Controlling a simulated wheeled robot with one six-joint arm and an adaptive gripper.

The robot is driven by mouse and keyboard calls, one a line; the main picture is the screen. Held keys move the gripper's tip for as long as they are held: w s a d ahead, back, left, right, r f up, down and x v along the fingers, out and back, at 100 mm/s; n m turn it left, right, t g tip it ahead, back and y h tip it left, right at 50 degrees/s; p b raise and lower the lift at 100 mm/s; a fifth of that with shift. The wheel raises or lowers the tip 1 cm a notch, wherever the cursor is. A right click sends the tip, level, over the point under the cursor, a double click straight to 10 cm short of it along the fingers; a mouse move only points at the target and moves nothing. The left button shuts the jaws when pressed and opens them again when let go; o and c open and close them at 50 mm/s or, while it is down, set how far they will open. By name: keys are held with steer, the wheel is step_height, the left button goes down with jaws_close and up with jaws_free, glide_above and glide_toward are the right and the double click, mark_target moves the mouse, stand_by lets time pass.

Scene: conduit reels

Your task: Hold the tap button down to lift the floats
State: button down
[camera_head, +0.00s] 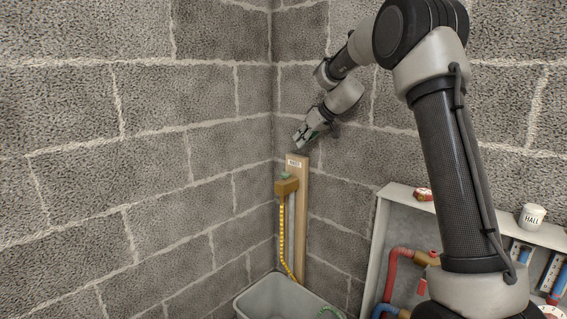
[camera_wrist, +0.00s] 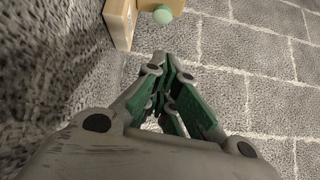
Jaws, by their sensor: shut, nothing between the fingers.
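The tap is a brass-coloured block (camera_head: 286,187) on an upright wooden board (camera_head: 301,225) near the wall corner. A pale green button (camera_head: 287,176) sits on top of the block; the button (camera_wrist: 162,15) also shows at the top of the wrist view, beyond the fingertips. My gripper (camera_head: 298,146) is shut and empty, above the button and apart from it. Its green-padded fingers (camera_wrist: 164,62) meet in the wrist view. Blue upright tubes (camera_head: 520,252) stand in the case at the right; I cannot tell any floats inside them.
A yellow ribbed hose (camera_head: 283,235) runs from the tap down to a grey tub (camera_head: 262,290). A grey open case (camera_head: 376,245) with red pipes (camera_head: 391,270) stands at the right, with a white "HALL" pot (camera_head: 531,215) on top. Block walls close in the corner.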

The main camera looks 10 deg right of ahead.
steer(key=shift+w+n, duration=0.15)
steer(key=shift+n, duration=0.55)
glide_above(283, 173)
steer(key=d, duration=0.1)
steer(key=f, duration=0.4)
steer(key=s+f, duration=0.1)
steer(key=f, duration=0.2)
step_height(283, 173, down, 2)
steer(key=shift+w+f, duration=0.1)
steer(key=shift+f, duration=0.9)
steer(key=shift+f, duration=0.1)
steer(key=shift+f, duration=1.15)
stand_by(0.6)
